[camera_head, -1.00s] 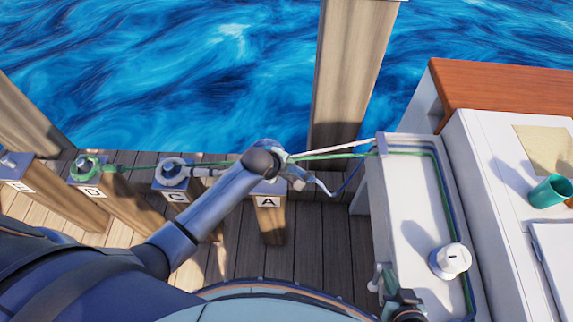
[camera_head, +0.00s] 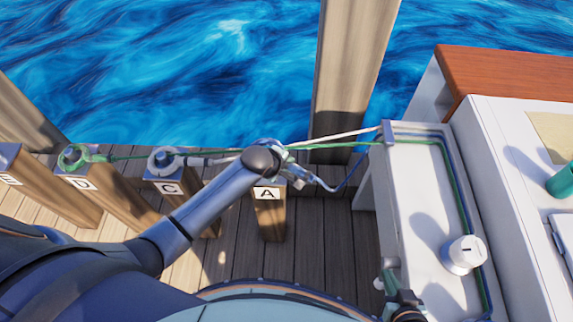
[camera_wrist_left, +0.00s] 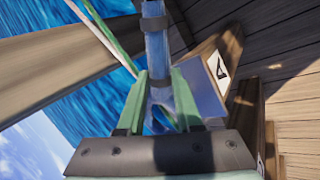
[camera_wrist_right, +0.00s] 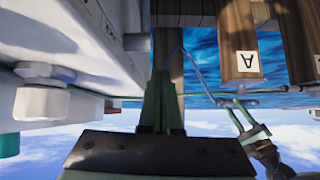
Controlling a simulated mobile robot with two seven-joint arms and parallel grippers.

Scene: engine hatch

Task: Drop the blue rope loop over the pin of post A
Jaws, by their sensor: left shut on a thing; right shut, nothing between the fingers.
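Post A (camera_head: 267,208) stands on the dock. Its top and pin are mostly hidden behind my left arm in the head view. My left gripper (camera_head: 299,178) is just right of the post's top, shut on the blue rope (camera_wrist_left: 155,45). In the left wrist view a thick blue rope section runs between the fingers, with the A post (camera_wrist_left: 203,92) close beside it. I cannot tell how the loop lies relative to the pin. The blue rope slopes up to the boat's edge. My right gripper (camera_wrist_right: 162,105) is shut and empty, near the boat's bench.
Post C (camera_head: 168,170) and post D (camera_head: 78,172) stand to the left; D carries a green loop. Green and white ropes cross behind my left gripper to the boat (camera_head: 425,190). A tall wooden pile (camera_head: 350,70) rises behind. A white knob (camera_head: 463,255) stands on the bench.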

